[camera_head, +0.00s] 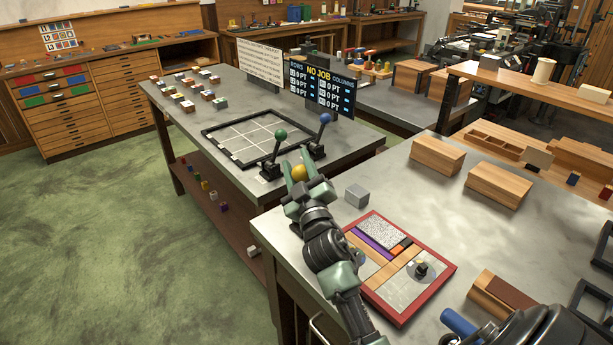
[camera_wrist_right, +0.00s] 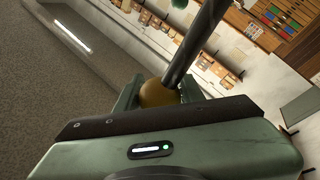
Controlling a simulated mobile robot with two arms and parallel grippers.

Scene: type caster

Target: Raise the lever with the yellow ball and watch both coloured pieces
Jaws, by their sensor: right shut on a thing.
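The yellow ball (camera_head: 298,172) sits between the fingers of my right gripper (camera_head: 299,176), at the near edge of the grey table with the square frame. The right wrist view shows the yellow ball (camera_wrist_right: 158,94) between the green fingers, with a dark rod (camera_wrist_right: 196,42) rising in front of it. My right gripper is shut on the ball; the lever below it is mostly hidden. A lever with a green ball (camera_head: 280,135) and one with a blue ball (camera_head: 325,118) stand upright just beyond. I cannot tell which pieces are the two coloured ones. My left gripper is not in view.
A black square frame (camera_head: 207,132) with a grid lies left of the levers, before a sign reading "NO JOB" (camera_head: 321,91). Several small blocks lie at the far left. A red-framed tray (camera_head: 427,283) and a grey block (camera_head: 356,195) are on the near table.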

